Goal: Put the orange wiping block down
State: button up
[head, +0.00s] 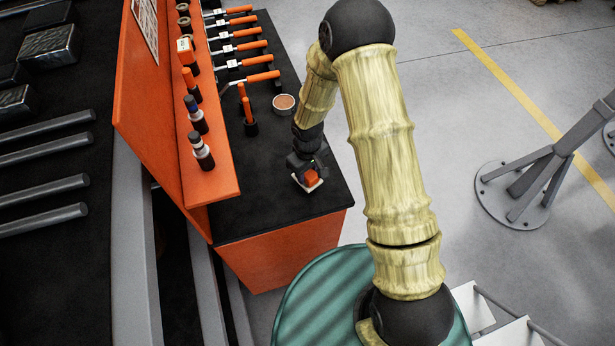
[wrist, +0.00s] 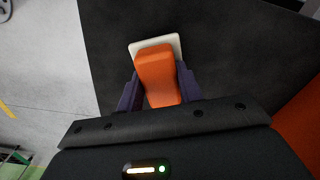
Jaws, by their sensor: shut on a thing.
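The orange wiping block (wrist: 157,73) has a pale, squarish pad (wrist: 176,43) at its lower end. In the wrist view it sits between the two dark fingers of my gripper (wrist: 156,92), which are shut on its sides. In the head view my gripper (head: 307,171) holds the orange block (head: 311,178) over the front part of the black bench top (head: 265,216). The pad shows white below the block. I cannot tell whether the pad touches the bench top.
A small round tin (head: 284,103) stands behind my gripper. Several orange-handled tools (head: 240,48) lie in a row farther back. Bottles (head: 200,150) stand on the orange shelf at left. The bench top around the block is clear; its right edge is close.

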aim_at(307, 179)
jog(key=shift+f+p, duration=0.45)
jog(key=shift+f, duration=1.2)
jog(key=shift+f, duration=0.1)
jog(key=shift+f, duration=0.1)
jog(key=o, duration=1)
jog(key=shift+o, duration=0.2)
notch_tip(307, 179, up, 12)
jog(key=b, duration=0.3)
jog(key=shift+r+b, duration=0.2)
jog(key=shift+b, duration=0.15)
